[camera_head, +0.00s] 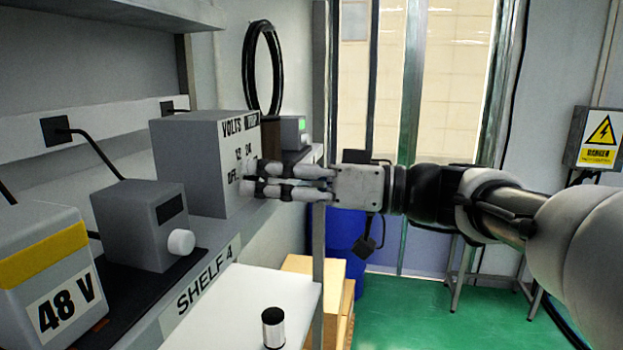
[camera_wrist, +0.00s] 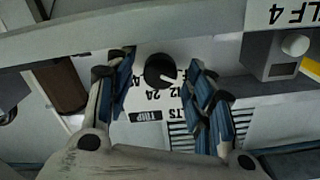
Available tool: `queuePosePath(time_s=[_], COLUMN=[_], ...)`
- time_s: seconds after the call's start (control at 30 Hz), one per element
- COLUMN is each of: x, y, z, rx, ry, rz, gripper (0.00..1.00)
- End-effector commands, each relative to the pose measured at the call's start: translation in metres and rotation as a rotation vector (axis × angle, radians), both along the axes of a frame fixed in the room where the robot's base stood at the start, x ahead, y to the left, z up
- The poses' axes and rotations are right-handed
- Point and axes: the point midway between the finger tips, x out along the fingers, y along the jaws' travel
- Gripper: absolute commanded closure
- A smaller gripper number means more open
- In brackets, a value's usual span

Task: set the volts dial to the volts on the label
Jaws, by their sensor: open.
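The label reading 48 V (camera_head: 66,303) is on a grey unit with a yellow stripe, at the left of the head view. The volts unit (camera_head: 190,165) is a grey box behind it, with VOLTS and OFF printed on its face. In the wrist view, its black round dial (camera_wrist: 159,70) shows a white pointer mark aimed right and slightly down. My gripper (camera_head: 252,179) is at this face. Its open fingers (camera_wrist: 161,66) stand on both sides of the dial, apparently without touching it.
A smaller grey box with a white knob (camera_head: 181,242) stands nearer on the SHELF 4 shelf (camera_head: 205,288). A small cylinder (camera_head: 273,328) stands on a white surface below. A black cable loop (camera_head: 262,68) hangs behind. Open green floor (camera_head: 420,315) lies to the right.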

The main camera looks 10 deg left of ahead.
Motion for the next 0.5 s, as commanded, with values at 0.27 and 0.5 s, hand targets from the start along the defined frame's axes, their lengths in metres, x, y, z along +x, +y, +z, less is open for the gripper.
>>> queuePosePath(time_s=[0.27, 0.5], x=[0.0001, 0.0002], y=[0.0, 0.0001], z=[-0.0001, 0.0027], rx=[0.0, -0.009], ry=[-0.002, -0.109], rz=[0.0, 0.0], gripper=[0.51, 0.51])
